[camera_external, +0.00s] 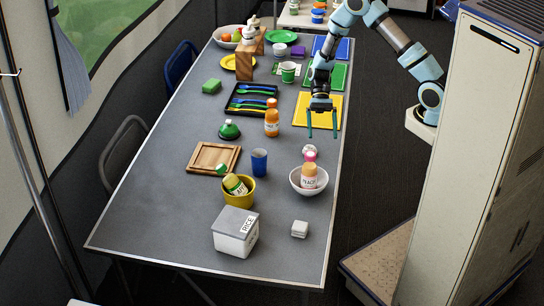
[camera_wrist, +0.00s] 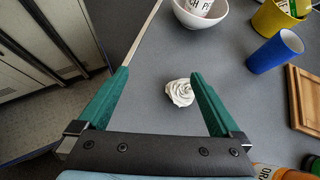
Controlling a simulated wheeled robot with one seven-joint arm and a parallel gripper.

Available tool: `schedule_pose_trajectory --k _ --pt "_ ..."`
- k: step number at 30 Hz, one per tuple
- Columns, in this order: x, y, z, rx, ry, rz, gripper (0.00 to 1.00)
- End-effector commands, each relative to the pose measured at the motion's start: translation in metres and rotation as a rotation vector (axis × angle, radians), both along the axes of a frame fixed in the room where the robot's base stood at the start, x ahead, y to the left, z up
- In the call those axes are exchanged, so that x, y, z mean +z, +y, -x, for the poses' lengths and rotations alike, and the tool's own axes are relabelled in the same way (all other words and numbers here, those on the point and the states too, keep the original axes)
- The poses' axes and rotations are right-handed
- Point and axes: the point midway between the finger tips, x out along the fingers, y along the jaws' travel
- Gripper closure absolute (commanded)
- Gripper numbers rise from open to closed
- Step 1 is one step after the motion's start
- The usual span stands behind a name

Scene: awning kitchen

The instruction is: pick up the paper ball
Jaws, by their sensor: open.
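The paper ball (camera_wrist: 180,93) is a white crumpled lump on the grey table, seen in the wrist view between and slightly beyond my fingertips. In the external view a small white shape with pink on it (camera_external: 309,153) sits at about that place, just behind the white bowl; it is too small to make out clearly. My gripper (camera_external: 322,134) is open and empty, its two green fingers pointing down above the table near the yellow mat. In the wrist view my gripper (camera_wrist: 160,100) has its fingers wide apart, not touching the ball.
The white bowl (camera_external: 296,187) with a bottle in it stands close to the ball. A blue cup (camera_external: 259,162), yellow bowl (camera_external: 240,197) and wooden board (camera_external: 200,167) stand left of it. An orange bottle (camera_external: 272,124) is nearby. The table's right edge is close.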

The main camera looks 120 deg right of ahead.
Motion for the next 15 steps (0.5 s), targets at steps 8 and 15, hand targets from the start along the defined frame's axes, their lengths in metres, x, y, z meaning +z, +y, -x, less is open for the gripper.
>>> schedule_pose_trajectory --k 8,15 --pt "-0.022 -0.066 0.034 -0.366 -0.09 -0.213 0.0" --pt "-0.03 -0.061 0.021 -0.402 -0.105 -0.239 0.0"
